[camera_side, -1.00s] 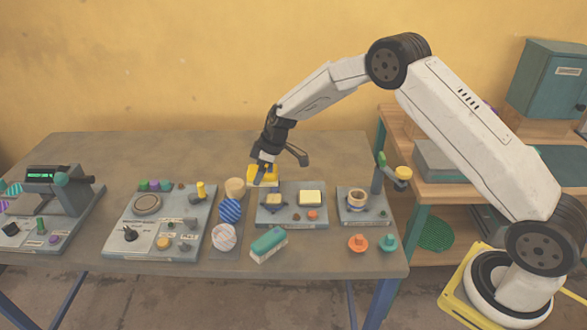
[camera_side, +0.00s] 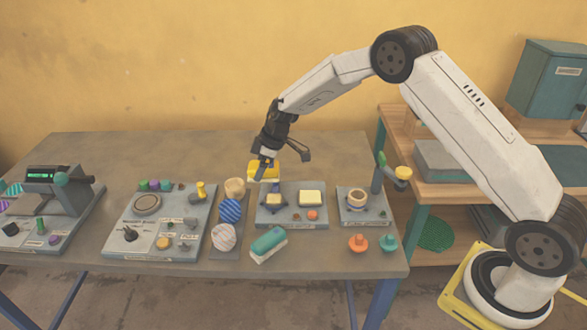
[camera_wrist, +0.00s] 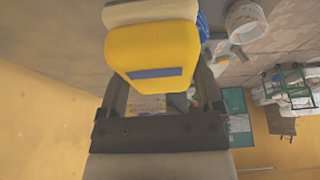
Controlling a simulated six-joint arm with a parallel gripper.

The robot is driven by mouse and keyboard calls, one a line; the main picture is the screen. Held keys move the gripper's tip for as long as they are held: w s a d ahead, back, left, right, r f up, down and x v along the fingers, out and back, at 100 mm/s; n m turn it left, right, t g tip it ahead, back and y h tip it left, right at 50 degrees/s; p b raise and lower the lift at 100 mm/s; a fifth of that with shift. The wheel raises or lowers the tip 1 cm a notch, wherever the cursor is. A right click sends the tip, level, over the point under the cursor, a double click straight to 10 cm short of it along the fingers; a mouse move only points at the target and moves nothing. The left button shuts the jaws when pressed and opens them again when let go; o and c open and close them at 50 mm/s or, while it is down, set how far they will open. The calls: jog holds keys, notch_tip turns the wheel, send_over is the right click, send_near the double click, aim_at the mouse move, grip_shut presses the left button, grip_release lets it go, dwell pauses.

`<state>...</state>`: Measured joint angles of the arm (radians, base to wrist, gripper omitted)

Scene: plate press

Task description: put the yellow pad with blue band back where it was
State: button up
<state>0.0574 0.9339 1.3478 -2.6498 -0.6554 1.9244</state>
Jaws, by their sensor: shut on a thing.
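My gripper (camera_side: 264,168) is above the back edge of a grey board in the side view, pointing down. It is shut on the yellow pad with blue band (camera_wrist: 150,52), which fills the top middle of the wrist view between the two fingers. The pad's blue band (camera_wrist: 157,73) faces the wrist camera. In the side view the pad (camera_side: 256,170) is partly hidden by the gripper. The grey board (camera_side: 290,220) below holds a small yellow block (camera_side: 273,199) on a dark holder and a pale yellow block (camera_side: 310,198).
Left of the board stand a tan round piece (camera_side: 235,187), a blue striped disc (camera_side: 230,210) and a white striped disc (camera_side: 224,237). A teal brush (camera_side: 268,242) lies in front. A board with a ring (camera_side: 356,198) is at right. The table's back left is clear.

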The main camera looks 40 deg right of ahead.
jog(key=s+n+g+y, duration=0.1)
jog(key=s+n+g, duration=0.2)
jog(key=s, duration=3.2)
jog(key=n, duration=0.5)
jog(key=shift+s+d+r+n, duration=0.15)
jog(key=shift+s+r+n, duration=0.2)
jog(key=shift+n, duration=0.05)
jog(key=shift+w, duration=0.1)
jog(key=w+f, duration=0.2)
jog(key=w, duration=0.2)
jog(key=w+f, duration=0.3)
jog(key=w, duration=0.1)
jog(key=w+f, duration=0.3)
jog(key=w, duration=0.1)
jog(key=shift+w+a+f, duration=0.15)
jog(key=shift+w+a, duration=0.05)
jog(key=shift+a, duration=0.05)
jog(key=shift+w+f, duration=0.45)
jog(key=shift+f, duration=0.05)
jog(key=shift+w+f, duration=0.1)
